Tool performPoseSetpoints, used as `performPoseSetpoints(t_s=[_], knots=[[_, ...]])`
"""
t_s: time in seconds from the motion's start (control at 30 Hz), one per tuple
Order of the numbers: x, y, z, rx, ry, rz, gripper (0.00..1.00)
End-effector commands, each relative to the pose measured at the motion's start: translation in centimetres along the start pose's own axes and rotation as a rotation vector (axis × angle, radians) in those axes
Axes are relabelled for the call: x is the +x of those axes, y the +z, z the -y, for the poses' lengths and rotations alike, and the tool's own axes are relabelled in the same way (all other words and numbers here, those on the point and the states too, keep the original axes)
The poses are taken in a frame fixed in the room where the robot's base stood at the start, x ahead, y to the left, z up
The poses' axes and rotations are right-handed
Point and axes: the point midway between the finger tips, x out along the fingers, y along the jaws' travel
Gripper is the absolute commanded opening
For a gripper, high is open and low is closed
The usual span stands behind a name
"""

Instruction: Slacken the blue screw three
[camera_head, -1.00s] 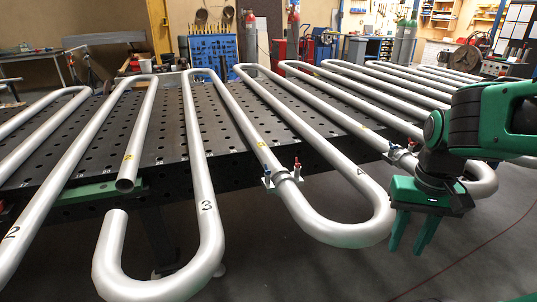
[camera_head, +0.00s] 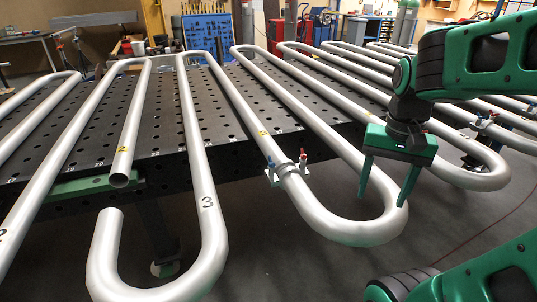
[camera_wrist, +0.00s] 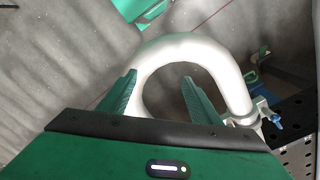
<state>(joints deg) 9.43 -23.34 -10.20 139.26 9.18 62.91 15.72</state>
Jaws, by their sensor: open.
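A clamp (camera_head: 289,170) sits on the pipe by the near U-bend. It carries a small blue screw (camera_head: 270,165) on its left and a red one (camera_head: 303,157) on its right. No number shows on the screw itself. My gripper (camera_head: 383,192) hangs fingers down over the right side of this bend, open and empty, apart from the clamp. In the wrist view my gripper (camera_wrist: 159,82) has spread fingers in front of a U-bend (camera_wrist: 185,48). A clamp with a blue screw (camera_wrist: 277,121) is at that view's right, outside the fingers; I cannot tell which clamp it is.
A second clamp (camera_head: 484,124) with blue and red screws is on a pipe at right. Serpentine pipes (camera_head: 205,190) cover the perforated table (camera_head: 160,125) and overhang its front edge. The floor (camera_head: 300,265) before the bends is clear.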

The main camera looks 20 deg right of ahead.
Motion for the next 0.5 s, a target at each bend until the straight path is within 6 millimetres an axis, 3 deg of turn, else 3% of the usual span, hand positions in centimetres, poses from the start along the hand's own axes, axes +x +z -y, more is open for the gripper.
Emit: performPoseSetpoints(t_s=[0.1, 0.2, 0.33, 0.5], knots=[[-2.5, -3.3, 5.0, 0.152, 0.007, -0.008, 0.58], [-4.3, -5.3, 9.7, 0.291, 0.008, -0.012, 0.58], [-6.1, -7.1, 16.2, 0.465, 0.004, -0.014, 0.58], [-7.6, -7.8, 23.8, 0.659, -0.001, -0.007, 0.58]])
